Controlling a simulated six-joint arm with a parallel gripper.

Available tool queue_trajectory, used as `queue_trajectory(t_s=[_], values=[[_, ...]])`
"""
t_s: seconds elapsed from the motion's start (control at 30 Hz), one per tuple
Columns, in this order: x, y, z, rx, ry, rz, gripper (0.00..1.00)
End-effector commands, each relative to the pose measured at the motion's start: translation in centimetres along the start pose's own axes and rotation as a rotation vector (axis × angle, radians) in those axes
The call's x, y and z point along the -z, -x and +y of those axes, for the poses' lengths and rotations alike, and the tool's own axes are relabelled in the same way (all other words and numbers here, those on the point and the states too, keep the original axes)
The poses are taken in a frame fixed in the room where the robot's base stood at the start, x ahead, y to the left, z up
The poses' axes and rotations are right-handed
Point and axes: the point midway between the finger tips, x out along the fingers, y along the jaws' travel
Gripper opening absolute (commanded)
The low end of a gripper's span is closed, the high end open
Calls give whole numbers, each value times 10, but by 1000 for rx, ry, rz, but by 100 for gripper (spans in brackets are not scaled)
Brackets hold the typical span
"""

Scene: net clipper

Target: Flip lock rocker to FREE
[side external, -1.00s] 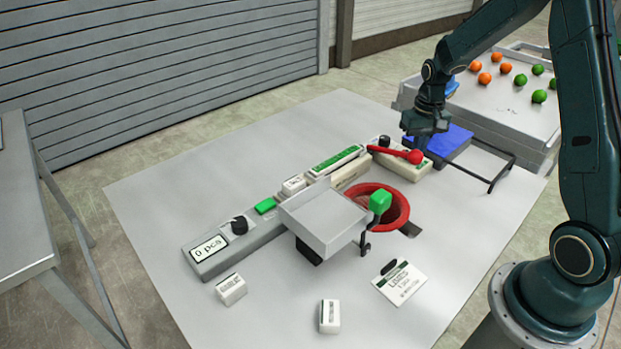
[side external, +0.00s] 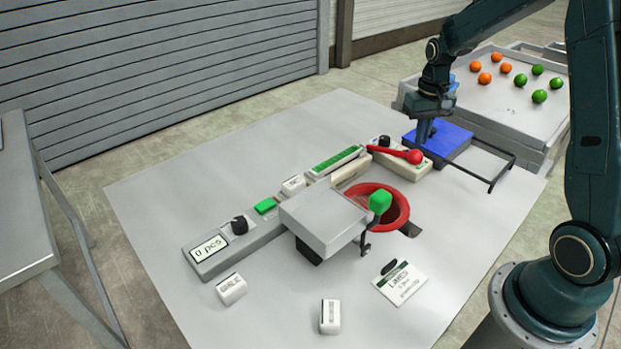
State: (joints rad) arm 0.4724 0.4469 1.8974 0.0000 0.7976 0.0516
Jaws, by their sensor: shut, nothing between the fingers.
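The label FREE is not readable anywhere, so I cannot tell for sure which part is the lock rocker. A small white block-like switch (side external: 293,185) sits on the grey console, between a green button (side external: 265,206) and a green-marked panel. A red lever (side external: 394,152) with a ball end lies across a pale box (side external: 408,171) at the console's far end. My gripper (side external: 424,136) is shut and empty, pointing down. In the picture it is in front of the left part of the blue block (side external: 449,141), just above the red lever; contact cannot be told.
The console carries a black knob (side external: 239,225) and a "0 pcs" display (side external: 209,248). A wire frame (side external: 490,160) stands right.

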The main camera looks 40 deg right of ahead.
Motion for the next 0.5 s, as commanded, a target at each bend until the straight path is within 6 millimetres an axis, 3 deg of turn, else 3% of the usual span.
queue_trajectory(t_s=[0.5], values=[[0, 25, 0, 0, 0, 1, 0]])
